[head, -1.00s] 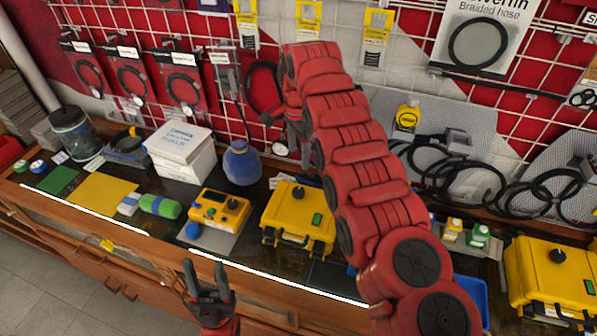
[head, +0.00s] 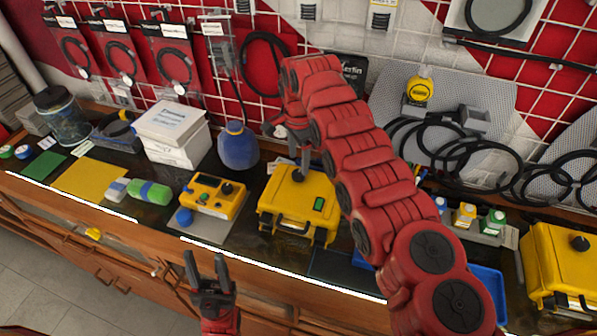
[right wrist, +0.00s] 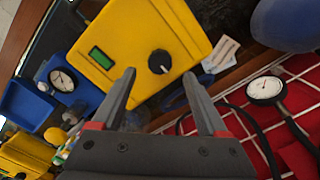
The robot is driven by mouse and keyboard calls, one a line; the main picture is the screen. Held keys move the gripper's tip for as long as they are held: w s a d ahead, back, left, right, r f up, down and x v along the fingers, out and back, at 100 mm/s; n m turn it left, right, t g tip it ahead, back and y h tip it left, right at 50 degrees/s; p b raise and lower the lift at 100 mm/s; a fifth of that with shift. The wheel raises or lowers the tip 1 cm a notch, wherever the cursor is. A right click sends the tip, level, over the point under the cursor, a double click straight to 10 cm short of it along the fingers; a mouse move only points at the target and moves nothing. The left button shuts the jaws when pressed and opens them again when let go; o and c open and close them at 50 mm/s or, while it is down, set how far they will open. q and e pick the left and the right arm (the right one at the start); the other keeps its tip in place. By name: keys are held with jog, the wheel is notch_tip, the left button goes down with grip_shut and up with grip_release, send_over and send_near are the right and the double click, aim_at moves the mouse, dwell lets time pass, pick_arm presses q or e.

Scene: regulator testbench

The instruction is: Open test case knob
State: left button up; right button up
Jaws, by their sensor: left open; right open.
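A yellow test case (head: 283,211) stands on the bench with a black knob (head: 298,174) and a small green display on its top. In the right wrist view the round black knob (right wrist: 159,62) with a white mark appears between my fingertips. My right gripper (head: 303,163) reaches down over the back of this case, its fingers close to the knob; I cannot tell whether they touch it. The right wrist view shows the right gripper (right wrist: 159,74) open and empty. My left gripper (head: 208,268) is open and empty, pointing up in front of the bench.
A yellow controller (head: 213,194), a blue round flask (head: 238,148) and white boxes (head: 175,137) stand left of the case. A second yellow case (head: 555,273) is at the right end. A blue tray (head: 487,284) and small bottles lie between, partly behind my right arm.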

aim_at(299, 173)
jog(key=shift+f+p, duration=0.4)
jog(key=shift+f, duration=1.95)
jog(key=shift+c, duration=0.3)
grip_shut()
